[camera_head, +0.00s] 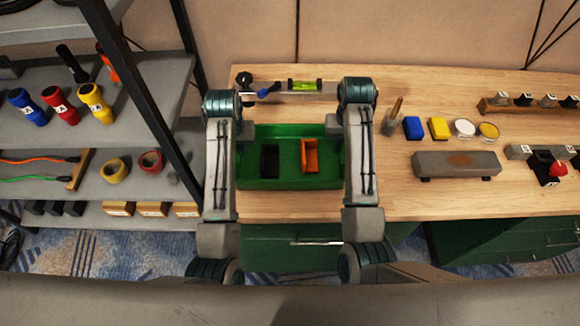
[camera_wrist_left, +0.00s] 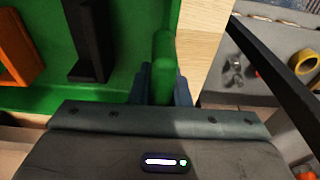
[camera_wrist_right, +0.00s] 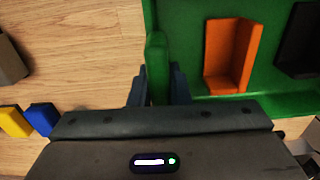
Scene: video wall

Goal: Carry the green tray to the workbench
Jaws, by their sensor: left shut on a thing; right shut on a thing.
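The green tray (camera_head: 290,183) is at the workbench (camera_head: 270,207), over its left part, between my two arms. I cannot tell whether it rests on the wood or is just above it. It carries a black bin (camera_head: 269,160) and an orange bin (camera_head: 310,156). My left gripper (camera_wrist_left: 163,85) is shut on the tray's left wall, with blue fingers on both sides of it. My right gripper (camera_wrist_right: 158,85) is shut on the tray's right wall in the same way. In the head view my wrists hide the tray's ends.
A spirit level (camera_head: 305,85) lies behind the tray. To the right stand blue (camera_head: 413,128) and yellow (camera_head: 438,128) blocks, round tins (camera_head: 463,128) and a grey stone block (camera_head: 456,165). A shelf rack (camera_head: 130,120) with a black post stands close on the left.

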